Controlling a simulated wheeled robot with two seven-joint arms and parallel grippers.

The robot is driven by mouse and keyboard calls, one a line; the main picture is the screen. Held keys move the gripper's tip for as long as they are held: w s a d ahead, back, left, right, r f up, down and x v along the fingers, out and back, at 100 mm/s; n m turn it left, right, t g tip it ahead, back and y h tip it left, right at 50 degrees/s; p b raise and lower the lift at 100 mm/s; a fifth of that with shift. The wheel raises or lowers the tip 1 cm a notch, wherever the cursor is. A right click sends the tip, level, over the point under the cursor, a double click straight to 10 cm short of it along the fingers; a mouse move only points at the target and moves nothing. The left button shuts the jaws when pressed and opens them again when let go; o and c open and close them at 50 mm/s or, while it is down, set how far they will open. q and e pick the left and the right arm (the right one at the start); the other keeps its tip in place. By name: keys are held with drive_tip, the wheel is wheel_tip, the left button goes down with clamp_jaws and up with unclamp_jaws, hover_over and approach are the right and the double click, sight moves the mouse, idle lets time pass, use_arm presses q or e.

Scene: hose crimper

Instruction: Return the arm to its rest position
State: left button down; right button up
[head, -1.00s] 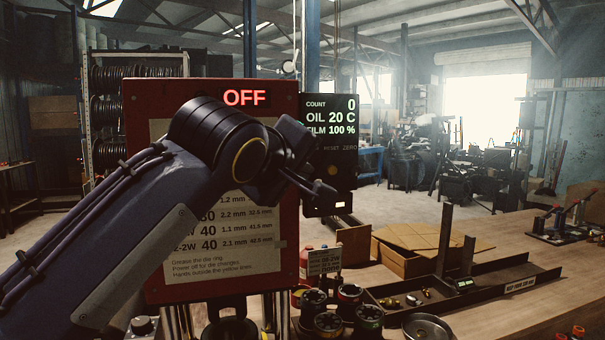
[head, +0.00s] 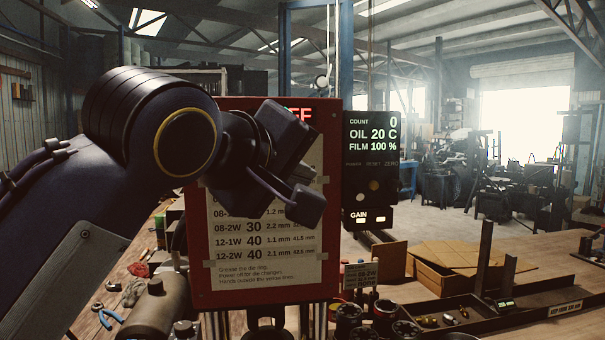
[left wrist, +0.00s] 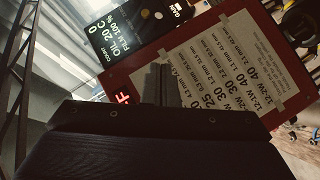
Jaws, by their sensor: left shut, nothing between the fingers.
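My left arm comes in from the left in the head view. My left gripper (head: 304,200) is dark and hangs in the air in front of the red crimper panel (head: 198,255), covering part of its chart and OFF sign. In the left wrist view my gripper's fingers (left wrist: 164,84) are together, with nothing between them. The panel's red edge (left wrist: 120,78) and white chart (left wrist: 235,60) lie beyond them there. I cannot see any contact between gripper and panel. My right gripper is in neither view.
A black display (head: 371,150) stands right of the panel. A cardboard box (head: 440,275), a dark tray (head: 535,300) with small fittings and several dark round dies are on the wooden bench at right. Blue-handled pliers (head: 108,316) and a brown cylinder (head: 155,312) are at lower left.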

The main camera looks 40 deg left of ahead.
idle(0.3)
use_arm(q)
wheel_tip(320, 180, down, 24)
drive_tip(key=d+f+m+g+h, duration=0.1)
drive_tip(key=d+m+g+h, duration=0.2)
drive_tip(key=m+g, duration=0.3)
drive_tip(key=s+d+f+m+g+h, duration=0.1)
drive_tip(key=s+d+f+m, duration=0.1)
drive_tip(key=f, duration=0.5)
drive_tip(key=s+d+f+m+g+h, duration=0.1)
drive_tip(key=s+f+m, duration=0.1)
drive_tip(key=f, duration=0.5)
drive_tip(key=s+d+f+m+g+h, duration=0.1)
drive_tip(key=s+d+f+m, duration=0.1)
drive_tip(key=s+f, duration=0.2)
wheel_tip(320, 180, down, 3)
drive_tip(key=shift+s+d+f+h, duration=0.1)
drive_tip(key=shift+s+d+h, duration=0.2)
drive_tip(key=shift+s, duration=0.05)
